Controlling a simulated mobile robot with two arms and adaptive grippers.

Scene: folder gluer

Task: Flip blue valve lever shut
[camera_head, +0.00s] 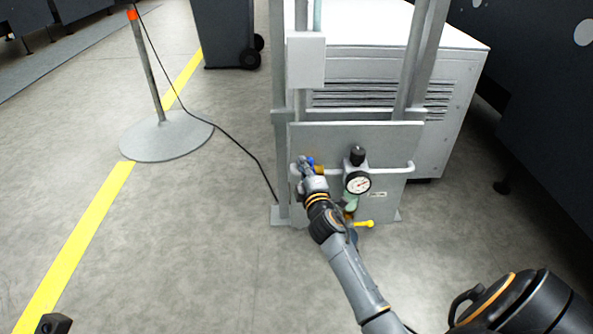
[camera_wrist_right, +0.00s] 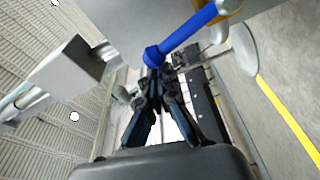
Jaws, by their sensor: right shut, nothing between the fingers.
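The blue valve lever (camera_wrist_right: 186,36) runs from a brass-coloured fitting at the upper right down to a rounded end in the right wrist view. My right gripper (camera_wrist_right: 155,82) is shut and empty, its fingertips right at that rounded end. Whether they touch it is unclear. In the head view my right gripper (camera_head: 308,168) is at the left side of the grey panel. Only a little of the blue lever (camera_head: 311,160) shows there, beside the brass fitting. A small dark piece at the bottom left edge may be part of my left gripper, mostly cut off.
A pressure gauge (camera_head: 357,183) with a black knob is right of the lever on the grey panel (camera_head: 375,140). A yellow handle (camera_head: 364,223) is below it. A round-based post (camera_head: 165,137) stands at left, with a black cable running to the panel. Floor between is open.

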